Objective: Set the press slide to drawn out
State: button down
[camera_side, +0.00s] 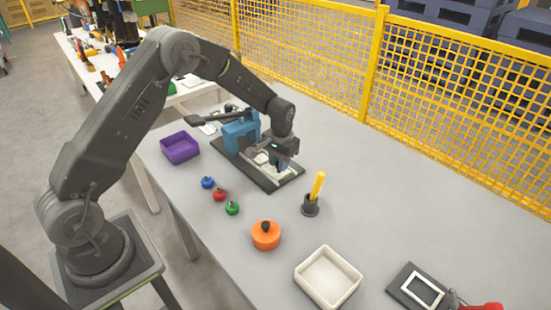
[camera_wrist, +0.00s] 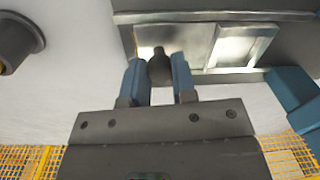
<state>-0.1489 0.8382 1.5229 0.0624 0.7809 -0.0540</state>
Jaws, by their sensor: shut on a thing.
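The blue press (camera_side: 240,132) stands on a dark base plate (camera_side: 274,186) near the far side of the table. Its silver slide (camera_wrist: 200,42) lies between metal rails in the wrist view, near the rails' left end, with the blue press body (camera_wrist: 290,92) to the right. A dark knob (camera_wrist: 160,70) stands at the slide's left part. My gripper (camera_wrist: 157,76) has its two blue fingers on either side of this knob and is shut on it. In the side view my gripper (camera_side: 281,170) is low over the base plate and partly hides the slide.
A dark cup (camera_side: 310,207) with a yellow rod stands right of the base plate. A purple tray (camera_side: 180,148), several small coloured knobbed pieces, an orange round piece (camera_side: 266,236) and a white tray (camera_side: 328,277) stand around. The table's right part is mostly clear. Yellow fencing (camera_side: 450,100) runs behind.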

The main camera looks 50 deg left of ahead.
jog(key=shift+d, duration=0.35)
jog(key=c, duration=0.9)
grip_release()
jog(key=shift+a, duration=0.1)
jog(key=shift+c, duration=0.2)
jog(key=shift+r, duration=0.15)
notch_tip(320, 180, up, 14)
jog(key=shift+d+f, duration=0.2)
jog(key=shift+d, duration=0.1)
jog(key=s+d+r+t, duration=0.3)
jog(key=s+d+r, duration=0.1)
jog(key=s+r, duration=0.8)
jog(key=s+d+m+t, duration=0.1)
jog(key=s+d+t, duration=0.1)
jog(key=s, duration=1.5)
jog(key=shift+s+d+m+t, duration=0.3)
jog(key=shift+s+d+m, duration=0.1)
jog(key=shift+d, duration=0.2)
